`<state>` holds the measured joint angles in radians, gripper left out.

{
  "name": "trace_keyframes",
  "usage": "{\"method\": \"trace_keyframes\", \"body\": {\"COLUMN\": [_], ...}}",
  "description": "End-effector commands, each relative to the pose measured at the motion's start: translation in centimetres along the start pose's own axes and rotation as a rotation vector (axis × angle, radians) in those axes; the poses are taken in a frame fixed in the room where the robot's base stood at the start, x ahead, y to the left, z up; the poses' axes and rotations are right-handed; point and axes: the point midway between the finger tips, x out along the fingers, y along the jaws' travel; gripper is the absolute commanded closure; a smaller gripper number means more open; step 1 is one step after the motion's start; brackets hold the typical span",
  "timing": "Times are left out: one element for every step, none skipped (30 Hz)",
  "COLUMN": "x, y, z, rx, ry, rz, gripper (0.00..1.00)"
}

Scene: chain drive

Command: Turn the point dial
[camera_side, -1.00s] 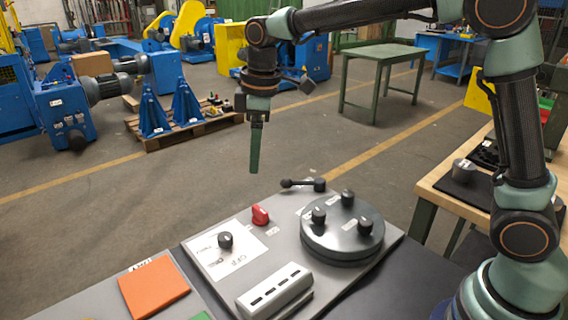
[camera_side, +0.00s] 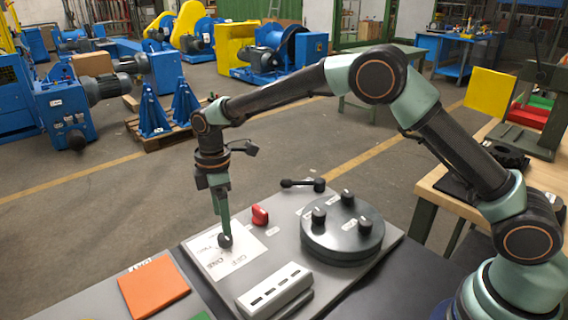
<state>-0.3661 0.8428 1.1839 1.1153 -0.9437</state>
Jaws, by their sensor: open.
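The dial is a small black knob (camera_side: 225,242) on a white plate (camera_side: 248,256) with printed position labels, among which OFF and ONE can be made out. My gripper (camera_side: 225,231) points down with its green fingers at the top of the knob. The fingers are open, seen edge-on, and partly cover the knob. I cannot tell whether they touch it or which way its pointer faces.
A red switch (camera_side: 260,215) stands close to the right of my gripper. A black lever (camera_side: 302,185), a round dark turntable with knobs (camera_side: 342,240) and a light slotted block (camera_side: 275,291) share the panel. An orange pad (camera_side: 153,287) lies to the left.

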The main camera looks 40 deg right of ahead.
Motion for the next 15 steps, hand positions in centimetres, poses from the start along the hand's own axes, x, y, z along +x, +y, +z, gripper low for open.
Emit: {"method": "trace_keyframes", "body": {"x": [1.1,1.6,2.3,2.7,3.1,3.6,3.9,4.2,4.5,4.7,4.8,5.0,5.1,5.2,5.2], "y": [-0.1,-0.1,-0.1,-0.1,-0.1,0.0,0.0,0.0,0.0,0.0,0.0,0.0,0.0,0.0,0.0], "z": [0.1,0.1,0.1,0.1,0.1,0.0,0.0,0.0,0.0,0.0,0.0,0.0,0.0,0.0,0.0], "rx": [0.000,0.001,0.001,0.001,0.001,0.001,0.001,0.001,0.001,0.001,0.001,0.001,0.001,0.001,0.001], "ry": [-0.003,-0.002,-0.002,-0.002,-0.002,-0.002,-0.001,-0.001,-0.001,-0.001,-0.001,0.000,0.000,0.000,0.000], "rz": [-0.004,-0.003,-0.003,-0.002,-0.002,-0.002,-0.002,-0.001,-0.001,-0.001,-0.001,0.000,0.000,0.000,0.000], "gripper": [0.27,0.27,0.27,0.27,0.27,0.27,0.27,0.27,0.27,0.27,0.27,0.27,0.27,0.27,0.27]}}
